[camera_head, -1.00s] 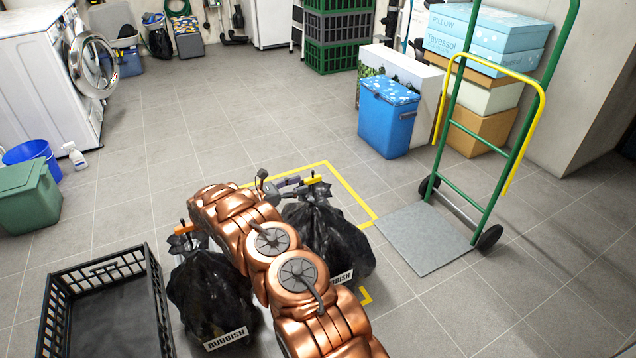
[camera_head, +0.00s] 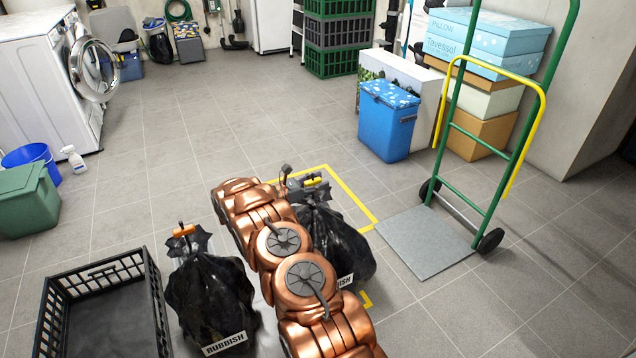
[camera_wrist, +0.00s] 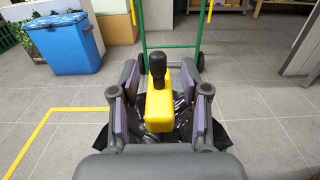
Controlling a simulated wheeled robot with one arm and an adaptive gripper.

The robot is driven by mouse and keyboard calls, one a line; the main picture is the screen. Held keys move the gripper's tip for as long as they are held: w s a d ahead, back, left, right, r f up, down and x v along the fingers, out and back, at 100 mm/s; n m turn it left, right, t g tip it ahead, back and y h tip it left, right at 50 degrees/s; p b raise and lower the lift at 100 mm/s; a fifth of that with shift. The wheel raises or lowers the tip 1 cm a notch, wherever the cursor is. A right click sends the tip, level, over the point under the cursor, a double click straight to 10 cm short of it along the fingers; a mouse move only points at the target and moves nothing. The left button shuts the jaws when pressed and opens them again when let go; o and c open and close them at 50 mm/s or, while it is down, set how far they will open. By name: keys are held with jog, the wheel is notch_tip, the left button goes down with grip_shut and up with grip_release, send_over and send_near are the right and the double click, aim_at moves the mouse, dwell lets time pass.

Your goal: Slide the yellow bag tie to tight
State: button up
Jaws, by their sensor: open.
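The yellow bag tie (camera_wrist: 159,108) has a dark knob on top and sits on the neck of a black rubbish bag (camera_head: 333,243). In the wrist view it stands between my gripper's (camera_wrist: 161,110) two open fingers, with a small gap on each side. A second black bag (camera_head: 208,290) with an orange tie (camera_head: 184,231) stands to the left.
A black crate (camera_head: 150,290) stands at the lower left. A green hand truck (camera_head: 470,135) with a grey plate stands to the right. Yellow floor tape (camera_head: 350,192) runs around the bag's spot. A blue cool box (camera_head: 386,125) stands behind.

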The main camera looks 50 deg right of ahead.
grip_shut()
jog(key=shift+f, duration=0.1)
dwell(0.5)
